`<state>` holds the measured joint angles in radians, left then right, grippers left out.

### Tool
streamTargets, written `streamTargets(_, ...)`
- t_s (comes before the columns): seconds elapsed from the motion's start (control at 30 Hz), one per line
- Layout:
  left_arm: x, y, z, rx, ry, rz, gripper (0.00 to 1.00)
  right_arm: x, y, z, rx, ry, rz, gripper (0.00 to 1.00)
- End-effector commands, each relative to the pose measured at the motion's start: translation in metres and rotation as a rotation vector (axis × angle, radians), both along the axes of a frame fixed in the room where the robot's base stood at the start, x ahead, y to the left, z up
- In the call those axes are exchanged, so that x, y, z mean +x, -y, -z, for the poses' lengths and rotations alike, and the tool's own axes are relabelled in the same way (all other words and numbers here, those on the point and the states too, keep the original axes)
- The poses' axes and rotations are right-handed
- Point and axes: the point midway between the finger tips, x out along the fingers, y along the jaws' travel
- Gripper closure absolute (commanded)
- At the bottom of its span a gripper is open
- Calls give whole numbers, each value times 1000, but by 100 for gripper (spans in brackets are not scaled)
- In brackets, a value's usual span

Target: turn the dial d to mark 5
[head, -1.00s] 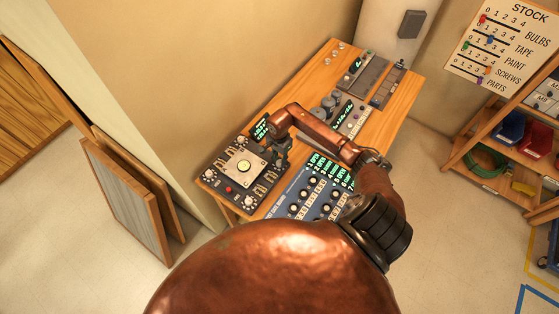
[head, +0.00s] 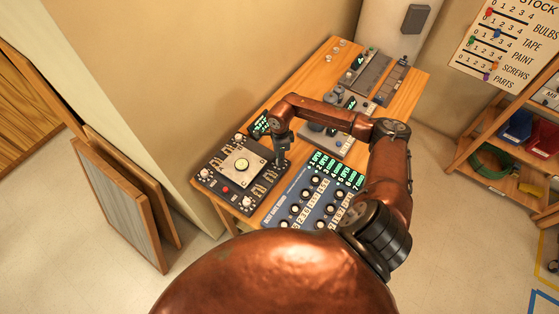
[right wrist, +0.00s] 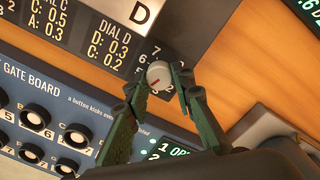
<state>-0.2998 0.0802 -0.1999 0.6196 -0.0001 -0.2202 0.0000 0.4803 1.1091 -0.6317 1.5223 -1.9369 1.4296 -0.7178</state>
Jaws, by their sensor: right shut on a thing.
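Dial d is a small pale grey knob with a red pointer line (right wrist: 158,75), at the edge of a dark panel beside a white "D" label (right wrist: 141,12). My right gripper (right wrist: 162,84) is shut on this dial, one dark finger on each side. White scale digits show beside the knob, partly hidden, and I cannot tell which mark the pointer is on. In the head view the right gripper (head: 281,162) is at the right corner of the dark panel (head: 213,165), where it hides the dial. My left gripper is not in view.
Grey devices (head: 362,75) stand further back on the wooden table (head: 405,93). A shelf (head: 465,150) and a stock board (head: 500,45) are at the right.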

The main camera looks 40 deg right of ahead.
Motion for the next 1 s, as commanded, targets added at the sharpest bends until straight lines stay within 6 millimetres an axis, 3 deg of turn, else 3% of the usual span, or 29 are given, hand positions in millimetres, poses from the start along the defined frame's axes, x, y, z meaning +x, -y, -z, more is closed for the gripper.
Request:
streamTargets(0.5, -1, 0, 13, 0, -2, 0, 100, -1, 1, 1, -3, 0, 455, 100)
streamTargets(1.0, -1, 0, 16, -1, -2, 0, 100, -1, 0, 0, -1, -2, 657, 100)
